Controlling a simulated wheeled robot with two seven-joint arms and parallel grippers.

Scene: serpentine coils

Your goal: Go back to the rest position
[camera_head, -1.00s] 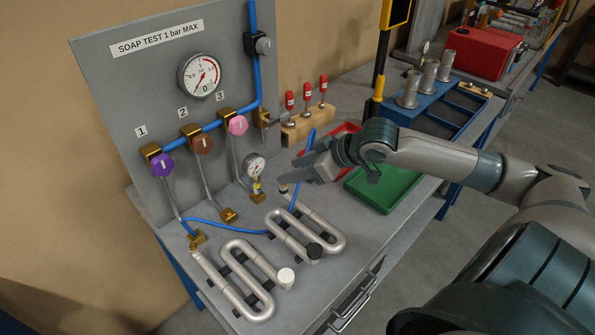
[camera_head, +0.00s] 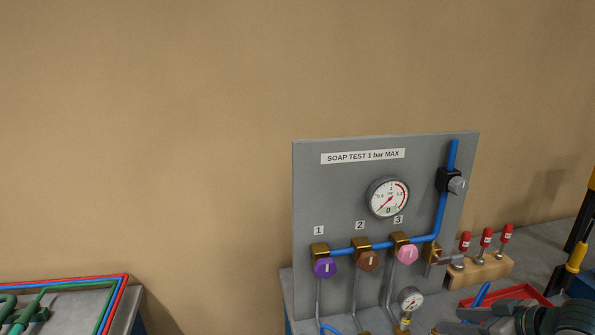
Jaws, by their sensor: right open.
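My right gripper (camera_head: 462,320) shows only in part at the bottom right edge of the head view, dark and pointing left. Its jaws are open, and I see nothing held between them. It is to the right of the small gauge (camera_head: 410,299) and in front of the red tray (camera_head: 505,297). Most of my right arm is cut off by the frame. My left gripper is out of view. The metal coils are also out of view.
The grey test panel (camera_head: 340,206) stands upright with a round dial (camera_head: 388,197), a blue pipe (camera_head: 440,212) and purple, brown and pink knobs. A wooden block (camera_head: 483,270) holds red-capped tools. A bench with coloured tubes (camera_head: 75,287) is at lower left.

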